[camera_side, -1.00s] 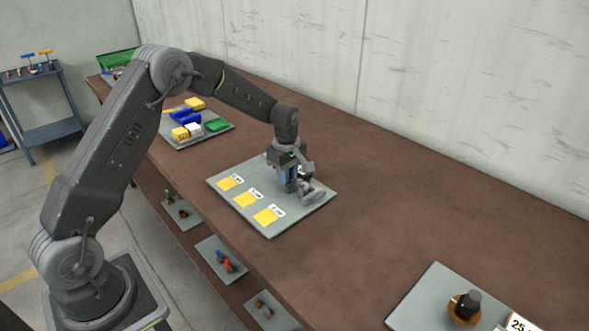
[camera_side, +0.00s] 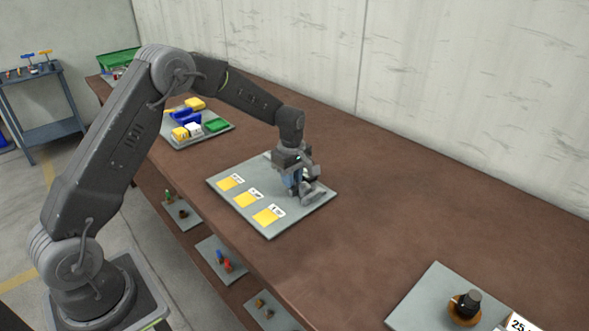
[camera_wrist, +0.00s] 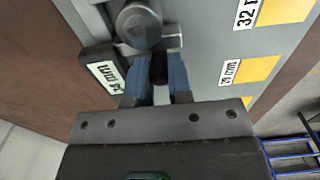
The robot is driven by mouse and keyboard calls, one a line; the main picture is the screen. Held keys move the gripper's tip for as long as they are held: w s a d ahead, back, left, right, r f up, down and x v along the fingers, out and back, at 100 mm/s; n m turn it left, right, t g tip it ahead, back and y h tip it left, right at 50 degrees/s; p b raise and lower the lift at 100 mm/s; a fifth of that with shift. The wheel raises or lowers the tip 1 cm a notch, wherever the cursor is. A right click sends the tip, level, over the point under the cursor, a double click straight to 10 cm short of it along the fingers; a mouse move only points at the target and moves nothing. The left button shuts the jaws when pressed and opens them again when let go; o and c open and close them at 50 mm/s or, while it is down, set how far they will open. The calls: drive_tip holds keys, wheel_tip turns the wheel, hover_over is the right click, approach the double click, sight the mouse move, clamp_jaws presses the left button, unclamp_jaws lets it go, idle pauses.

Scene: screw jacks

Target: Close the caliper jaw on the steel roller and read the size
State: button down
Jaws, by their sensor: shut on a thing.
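The steel roller (camera_wrist: 140,24) is a grey round piece at the top of the wrist view, beside the grey metal of the caliper (camera_wrist: 152,45). In the side view the caliper (camera_side: 313,192) lies on the grey board, partly hidden by my gripper (camera_side: 297,184). In the wrist view the blue fingers of my gripper (camera_wrist: 160,78) are shut on a dark post, which seems to belong to the caliper's sliding jaw. A black readout (camera_wrist: 103,72) shows a size in mm, tilted; it seems to be 34. Contact between jaw and roller is unclear.
The grey board (camera_side: 235,171) carries several yellow squares (camera_side: 245,199) with size labels. A tray of coloured blocks (camera_side: 190,130) stands behind. Another grey plate with a dark knob (camera_side: 467,303) is at the front right. The brown bench between is clear.

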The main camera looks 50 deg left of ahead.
drive_tip(key=shift+d, duration=0.4)
idle(1.2)
drive_tip(key=c, duration=1.2)
unclamp_jaws()
drive_tip(key=shift+c, duration=0.2)
drive_tip(key=shift+a, duration=0.1)
drive_tip(key=shift+r, duration=0.25)
wheel_tip(320, 180, up, 6)
drive_tip(key=shift+a+r, duration=0.1)
drive_tip(key=shift+r, duration=0.15)
